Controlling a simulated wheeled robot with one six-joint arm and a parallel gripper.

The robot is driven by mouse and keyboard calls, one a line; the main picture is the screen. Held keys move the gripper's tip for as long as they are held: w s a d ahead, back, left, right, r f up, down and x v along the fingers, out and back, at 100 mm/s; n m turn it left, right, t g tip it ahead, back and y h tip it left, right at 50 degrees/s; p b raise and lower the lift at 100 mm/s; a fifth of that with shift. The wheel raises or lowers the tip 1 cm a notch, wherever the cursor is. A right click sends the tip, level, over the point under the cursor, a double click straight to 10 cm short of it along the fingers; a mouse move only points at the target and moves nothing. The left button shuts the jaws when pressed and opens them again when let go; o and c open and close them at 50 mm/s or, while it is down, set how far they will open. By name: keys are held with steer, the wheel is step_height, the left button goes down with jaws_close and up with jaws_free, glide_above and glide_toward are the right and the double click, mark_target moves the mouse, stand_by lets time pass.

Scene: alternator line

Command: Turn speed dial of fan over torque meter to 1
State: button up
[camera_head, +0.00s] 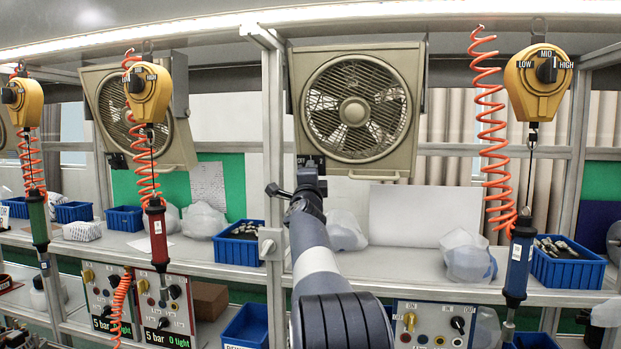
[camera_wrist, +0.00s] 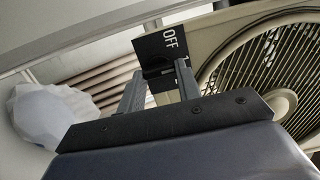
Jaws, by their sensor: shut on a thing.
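The beige fan (camera_head: 355,108) hangs from the rack at centre, above my arm. Its black dial plate (camera_head: 311,161) is at the lower left corner of its housing. My gripper (camera_head: 308,178) is up at this plate. In the wrist view its two grey fingers (camera_wrist: 160,78) are shut on the small black speed dial (camera_wrist: 157,71) below the word OFF.
A second fan (camera_head: 135,118) hangs at left. Yellow balancers with coiled orange hoses (camera_head: 538,82) hang at both sides. Below are a shelf with blue bins (camera_head: 238,243), plastic bags and a white board (camera_head: 412,216), and control panels (camera_head: 436,326); I cannot tell which is the torque meter.

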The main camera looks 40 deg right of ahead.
steer(key=o, duration=1)
steer(key=b+v, duration=0.5)
steer(key=v, duration=0.5)
steer(key=shift+s+a+f, duration=0.1)
steer(key=shift+s+a, duration=0.15)
steer(key=shift+s, duration=0.05)
steer(key=shift+w+d, duration=0.1)
steer(key=p+x, duration=0.5)
steer(key=x, duration=0.5)
steer(key=shift+w+d, duration=0.15)
steer(key=shift+w, duration=0.05)
